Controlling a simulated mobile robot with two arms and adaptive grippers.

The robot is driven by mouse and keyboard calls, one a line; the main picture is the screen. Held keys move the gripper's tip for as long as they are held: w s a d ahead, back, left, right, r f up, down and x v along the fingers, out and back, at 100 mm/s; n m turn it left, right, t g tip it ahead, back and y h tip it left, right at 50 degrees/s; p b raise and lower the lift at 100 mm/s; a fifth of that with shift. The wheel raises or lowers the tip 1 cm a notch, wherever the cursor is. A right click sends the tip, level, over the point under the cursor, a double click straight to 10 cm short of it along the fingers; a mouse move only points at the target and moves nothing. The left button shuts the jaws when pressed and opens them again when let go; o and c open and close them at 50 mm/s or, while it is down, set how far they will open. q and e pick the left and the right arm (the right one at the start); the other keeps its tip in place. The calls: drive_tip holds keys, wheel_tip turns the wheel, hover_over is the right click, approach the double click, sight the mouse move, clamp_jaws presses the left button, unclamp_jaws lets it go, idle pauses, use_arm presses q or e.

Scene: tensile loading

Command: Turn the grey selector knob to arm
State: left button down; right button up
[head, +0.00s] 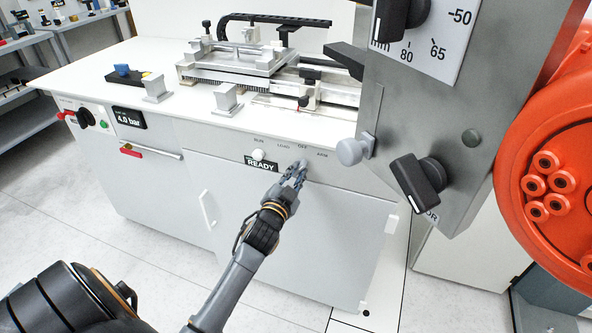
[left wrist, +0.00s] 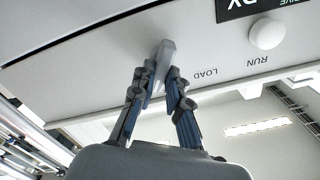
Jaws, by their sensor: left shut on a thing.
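The grey selector knob (head: 303,163) is on the front of the white bench, below the printed labels LOAD, OFF and ARM. In the left wrist view the knob (left wrist: 166,52) stands out from the panel between my fingertips. My left gripper (head: 296,174) is shut on the knob, one finger on each side. It also shows in the left wrist view (left wrist: 161,80). The fingers partly cover the knob in the head view, and I cannot tell which label it points to. My right gripper is not in view.
A white round button (head: 258,154) and a READY display (head: 262,163) are left of the knob. A grey panel with black knobs (head: 418,182) and an orange wheel (head: 520,130) stand close on the right. A clamp fixture (head: 238,58) is on the bench top. Floor in front is clear.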

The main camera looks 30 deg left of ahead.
use_arm(q)
drive_tip(key=shift+m, duration=1.1)
drive_tip(key=c, duration=1.3)
unclamp_jaws()
drive_tip(key=shift+d, duration=0.1)
drive_tip(key=v, duration=1.2)
drive_tip(key=shift+f, duration=0.1)
